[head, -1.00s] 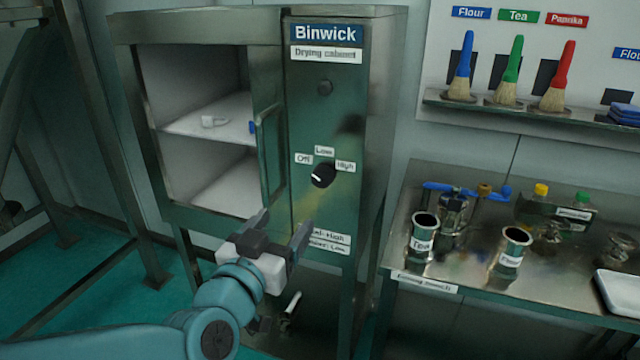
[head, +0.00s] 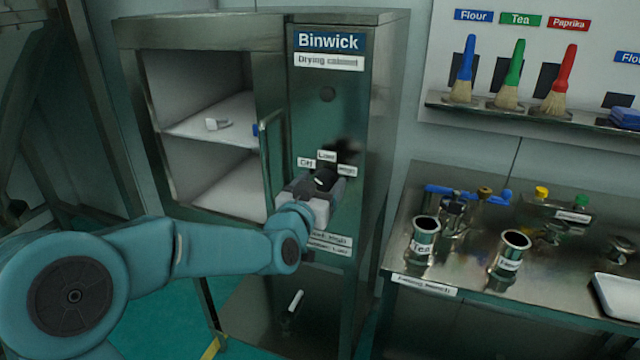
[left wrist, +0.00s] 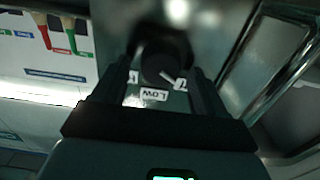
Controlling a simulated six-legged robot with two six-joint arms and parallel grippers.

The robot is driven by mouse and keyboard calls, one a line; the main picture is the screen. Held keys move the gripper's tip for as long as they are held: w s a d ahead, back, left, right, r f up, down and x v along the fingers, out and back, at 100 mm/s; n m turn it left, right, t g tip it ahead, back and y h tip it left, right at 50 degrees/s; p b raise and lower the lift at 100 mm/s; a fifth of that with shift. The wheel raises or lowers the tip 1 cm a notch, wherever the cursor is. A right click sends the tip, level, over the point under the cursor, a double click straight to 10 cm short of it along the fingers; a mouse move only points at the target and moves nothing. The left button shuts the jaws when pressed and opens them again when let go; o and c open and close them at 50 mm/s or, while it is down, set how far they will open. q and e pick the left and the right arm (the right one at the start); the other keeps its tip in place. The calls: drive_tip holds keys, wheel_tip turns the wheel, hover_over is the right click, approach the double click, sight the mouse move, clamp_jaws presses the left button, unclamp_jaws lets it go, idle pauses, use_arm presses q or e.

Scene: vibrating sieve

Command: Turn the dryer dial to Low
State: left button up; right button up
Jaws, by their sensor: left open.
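The dryer dial (head: 325,177) is a black round knob on the front of the Binwick drying cabinet (head: 385,120), below the Low label (head: 327,155). In the left wrist view the dial (left wrist: 160,58) has a white pointer line aimed at the label on the right, which fits Off, away from the Low label (left wrist: 153,94). My left gripper (head: 321,184) is open, its fingers on either side of the dial in the head view. In the left wrist view the gripper (left wrist: 157,82) has a finger left and right of the dial; contact cannot be told. My right gripper is not in view.
The cabinet's open compartment with shelves (head: 215,125) and its door handle (head: 266,165) lie left of the dial. A steel bench (head: 470,265) with cups stands at the right, below a rack with several brushes (head: 515,75).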

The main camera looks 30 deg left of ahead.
use_arm(q)
drive_tip(key=c, duration=1)
drive_tip(key=shift+c, duration=0.2)
drive_tip(key=shift+m, duration=0.3)
drive_tip(key=shift+m+b, duration=0.4)
drive_tip(key=shift+m, duration=0.1)
drive_tip(key=m, duration=0.2)
drive_tip(key=shift+d+m, duration=0.1)
drive_tip(key=shift+m, duration=0.2)
drive_tip(key=m, duration=0.3)
drive_tip(key=shift+m+b, duration=0.3)
drive_tip(key=shift+d+f+m, duration=0.1)
drive_tip(key=shift+m, duration=1.8)
